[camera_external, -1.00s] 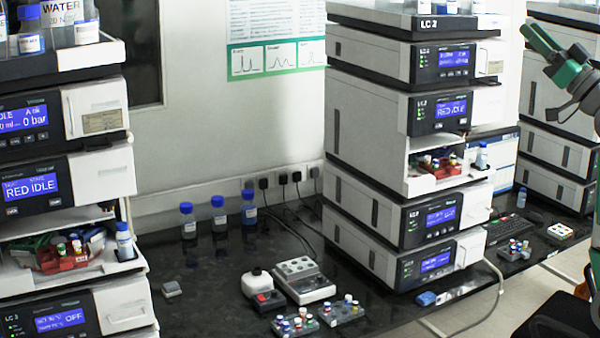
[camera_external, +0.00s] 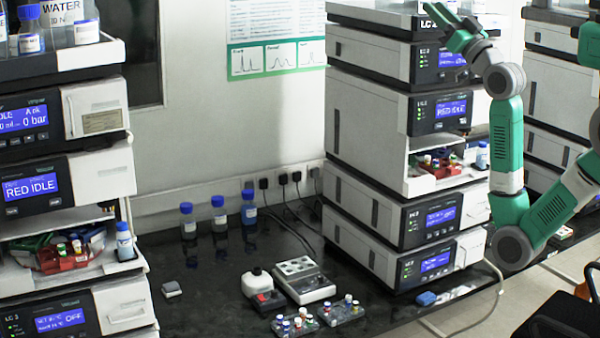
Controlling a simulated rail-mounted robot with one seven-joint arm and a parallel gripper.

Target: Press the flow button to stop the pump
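My gripper (camera_external: 440,14) is at the top of the middle column stack, labelled LC 2. It is in front of the stack's upper right part, close to the top module (camera_external: 366,60). That module has a blue lit display (camera_external: 452,59) and a row of small buttons (camera_external: 453,75) below it. The display text and button labels are too small to read, so I cannot tell which is the flow button. The fingers are small and partly overlap the dark module front. I cannot tell whether they are open or touching anything.
Below are more modules with lit displays and a recess holding a red vial rack (camera_external: 440,168). A left stack shows IDLE and 0 bar on its top display (camera_external: 22,117). Blue-capped bottles (camera_external: 218,212), a white instrument (camera_external: 303,282) and vial racks (camera_external: 342,311) stand on the dark bench.

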